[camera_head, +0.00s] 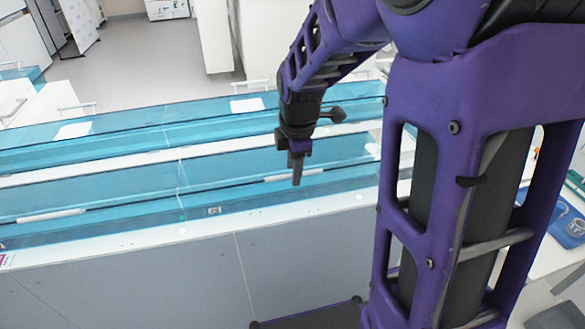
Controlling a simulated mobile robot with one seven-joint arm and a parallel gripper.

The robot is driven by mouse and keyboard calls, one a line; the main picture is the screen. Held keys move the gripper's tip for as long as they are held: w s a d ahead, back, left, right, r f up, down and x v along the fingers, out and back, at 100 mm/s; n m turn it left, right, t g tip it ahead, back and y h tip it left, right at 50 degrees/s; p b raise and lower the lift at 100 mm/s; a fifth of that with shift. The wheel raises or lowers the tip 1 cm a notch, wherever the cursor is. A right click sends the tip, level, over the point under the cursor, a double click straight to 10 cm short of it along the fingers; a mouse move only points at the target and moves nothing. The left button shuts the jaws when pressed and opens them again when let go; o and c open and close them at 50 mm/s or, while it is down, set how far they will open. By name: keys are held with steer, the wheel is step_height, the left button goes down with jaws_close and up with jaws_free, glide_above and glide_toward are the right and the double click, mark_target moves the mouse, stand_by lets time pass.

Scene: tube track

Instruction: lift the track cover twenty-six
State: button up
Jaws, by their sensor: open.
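Translucent blue track covers lie in long rows along the white bench. The near row has a cover on the left (90,195) and one on the right (270,178), meeting at a seam. Each has a pale handle bar, one on the left (50,216) and one on the right (295,175). I cannot read which cover is twenty-six. My gripper (297,178) points down over the right cover, in front of its handle bar in the picture. It is open and appears empty; its finger gap is hardly visible from this side. Whether it touches the bar I cannot tell.
A second row of blue covers (120,122) runs behind, with white labels (247,105) on top. The bench's grey front panel (170,280) faces me. Blue items (568,225) sit on a white surface at the right. Open floor (140,65) shows at the back.

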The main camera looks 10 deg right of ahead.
jaws_close()
stand_by(1.4)
